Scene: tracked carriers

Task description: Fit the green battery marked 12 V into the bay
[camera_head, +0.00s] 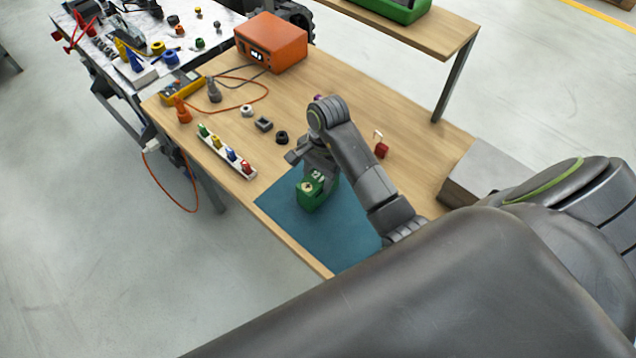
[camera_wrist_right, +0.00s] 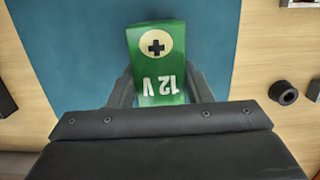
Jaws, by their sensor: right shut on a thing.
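The green battery (camera_head: 311,196) marked 12 V is on or just above the blue mat (camera_head: 335,235); I cannot tell which. In the right wrist view the battery (camera_wrist_right: 157,62) shows a pale disc with a black plus and white 12 V lettering. My right gripper (camera_head: 316,172) reaches it from above. Its two fingers (camera_wrist_right: 160,88) are shut on the battery's sides near the lettered end. My left gripper is not in view. I cannot make out the bay in either view.
On the wooden table stand an orange box with a display (camera_head: 271,43), a white strip with coloured knobs (camera_head: 227,152), a yellow meter (camera_head: 183,87), small dark rings (camera_head: 282,137) and a red padlock (camera_head: 381,150). A grey block (camera_head: 495,175) is at the right. The mat's front is clear.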

